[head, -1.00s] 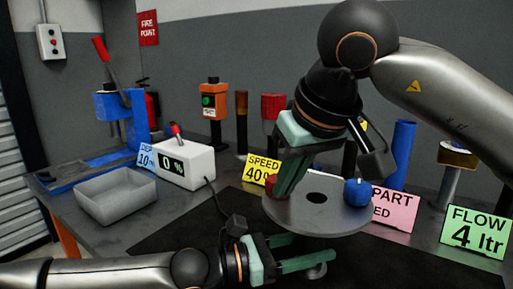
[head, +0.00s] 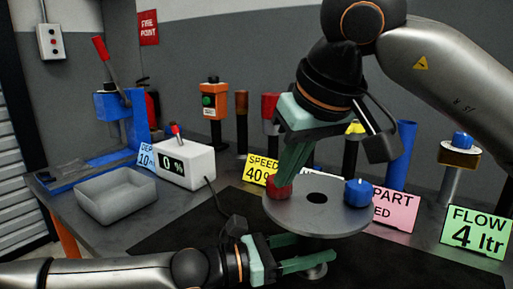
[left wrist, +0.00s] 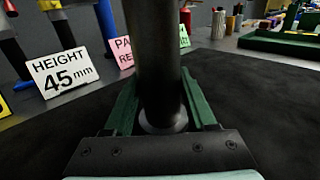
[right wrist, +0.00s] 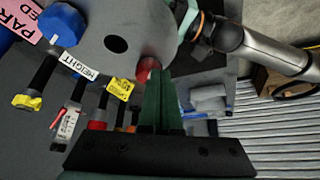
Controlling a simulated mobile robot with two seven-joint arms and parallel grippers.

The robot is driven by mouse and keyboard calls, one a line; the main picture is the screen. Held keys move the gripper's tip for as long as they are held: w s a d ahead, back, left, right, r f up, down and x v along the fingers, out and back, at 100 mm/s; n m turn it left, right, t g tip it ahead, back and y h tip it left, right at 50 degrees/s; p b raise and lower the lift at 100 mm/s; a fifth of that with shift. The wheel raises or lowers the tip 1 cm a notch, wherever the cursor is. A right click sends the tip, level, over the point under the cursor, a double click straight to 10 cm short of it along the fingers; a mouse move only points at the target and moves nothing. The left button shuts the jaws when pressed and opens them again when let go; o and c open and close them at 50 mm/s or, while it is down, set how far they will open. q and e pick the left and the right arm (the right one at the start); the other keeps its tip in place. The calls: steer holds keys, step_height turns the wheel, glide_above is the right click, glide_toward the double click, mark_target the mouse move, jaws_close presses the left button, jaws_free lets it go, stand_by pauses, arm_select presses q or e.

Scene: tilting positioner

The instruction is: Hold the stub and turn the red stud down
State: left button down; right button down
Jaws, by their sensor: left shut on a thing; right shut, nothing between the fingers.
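A round grey plate (head: 318,217) carries a red stud (head: 279,190) near its left edge and a blue stud (head: 358,192) at its right, with a dark hole between. My right gripper (head: 284,174) points down with its fingers together and empty, its tips right at the top of the red stud. In the right wrist view the red stud (right wrist: 147,66) shows beside the fingertips; I cannot tell whether they touch. My left gripper (head: 314,251) is below the plate, shut on the dark upright stub (left wrist: 157,60), which stands between its fingers in the left wrist view.
A grey open bin (head: 117,198) and a white box reading 0 % (head: 185,166) stand at left. Several sign cards, such as the yellow SPEED card (head: 261,169) and the green FLOW card (head: 474,233), and several posts line the back. The black mat (head: 190,236) is mostly clear.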

steer(key=shift+r, duration=2)
steer(key=shift+f+m+t+h, duration=0.2)
steer(key=shift+f+m+h, duration=0.5)
steer(key=shift+f+m, duration=0.85)
steer(key=shift+f+m+t+h, duration=0.2)
steer(key=shift+f+m+h, duration=0.5)
steer(key=shift+f+m, duration=0.8)
steer(key=shift+w+a, duration=0.1)
steer(key=shift+w, duration=0.35)
steer(key=shift+a, duration=0.2)
